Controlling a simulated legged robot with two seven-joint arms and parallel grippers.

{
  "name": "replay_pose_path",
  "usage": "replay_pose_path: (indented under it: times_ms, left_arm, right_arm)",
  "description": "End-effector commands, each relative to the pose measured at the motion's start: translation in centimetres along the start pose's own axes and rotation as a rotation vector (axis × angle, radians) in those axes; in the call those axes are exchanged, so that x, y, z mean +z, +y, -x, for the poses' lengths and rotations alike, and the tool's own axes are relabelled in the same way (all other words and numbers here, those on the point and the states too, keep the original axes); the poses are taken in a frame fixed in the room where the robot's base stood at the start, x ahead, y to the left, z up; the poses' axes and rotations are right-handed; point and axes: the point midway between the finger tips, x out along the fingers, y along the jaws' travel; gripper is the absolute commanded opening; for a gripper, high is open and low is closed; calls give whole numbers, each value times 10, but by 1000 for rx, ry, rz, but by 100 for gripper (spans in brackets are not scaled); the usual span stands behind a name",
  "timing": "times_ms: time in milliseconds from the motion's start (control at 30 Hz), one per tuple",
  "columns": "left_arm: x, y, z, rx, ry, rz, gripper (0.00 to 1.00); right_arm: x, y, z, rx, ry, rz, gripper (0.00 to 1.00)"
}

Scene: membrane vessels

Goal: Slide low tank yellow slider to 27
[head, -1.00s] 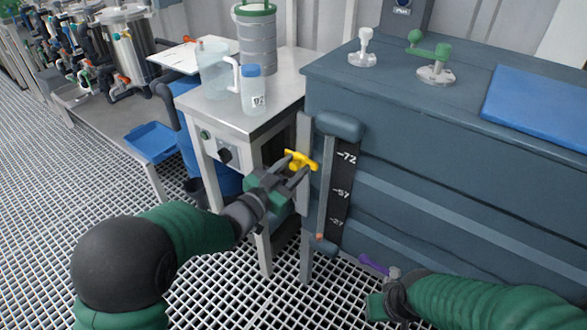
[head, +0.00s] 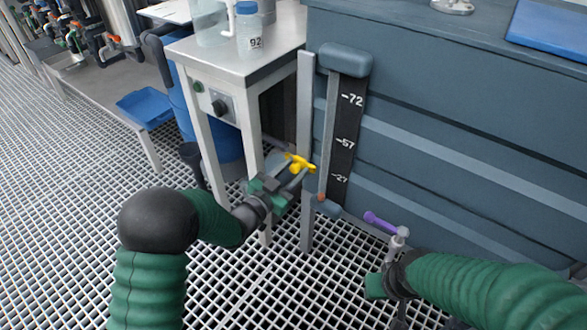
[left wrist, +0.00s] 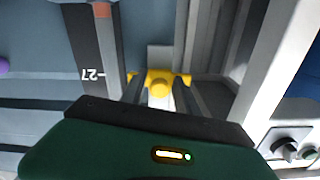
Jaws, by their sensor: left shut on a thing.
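The yellow slider (head: 299,162) sits beside the blue-grey tank (head: 440,130), left of its dark scale strip (head: 347,150) marked 72, 57 and 27. In the head view it appears a little above the 27 mark. In the left wrist view the yellow slider (left wrist: 160,82) is about level with the upside-down 27. My left gripper (head: 292,172) is shut on the slider, with a finger on either side of it in the left wrist view (left wrist: 160,95). My right gripper (head: 378,285) is low at the right, apart from the slider; its jaws are unclear.
A metal table (head: 245,50) with a bottle (head: 249,28) stands left of the tank, its legs close to my left gripper. A purple handle (head: 379,222) on a pale fitting is near my right gripper. A blue tray (head: 146,108) lies further left.

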Motion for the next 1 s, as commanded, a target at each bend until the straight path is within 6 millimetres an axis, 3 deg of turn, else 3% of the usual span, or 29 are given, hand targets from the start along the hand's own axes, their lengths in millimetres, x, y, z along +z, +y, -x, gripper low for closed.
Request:
replay_pose_path:
  times_ms: [200, 233, 267, 667, 767, 1000]
  left_arm:
    - [3, -1, 0, -3, -8, -1, 0]
    - [3, -1, 0, -3, -8, -1, 41]
    - [3, -1, 0, -3, -8, -1, 45]
    - [0, -1, 9, -1, -7, 2, 46]
    - [-3, -2, 28, -2, -9, 3, 46]
    - [-3, -2, 99, -4, -12, 5, 46]
  right_arm:
    - [0, 0, 0, 0, 0, 0, 36]
    - [0, 0, 0, 0, 0, 0, 36]
    - [0, 0, 0, 0, 0, 0, 36]
    - [-1, 0, 6, 0, 0, 0, 36]
    - [-4, 0, 17, 0, 0, 0, 36]
    - [-11, 0, 46, 0, 0, 0, 36]
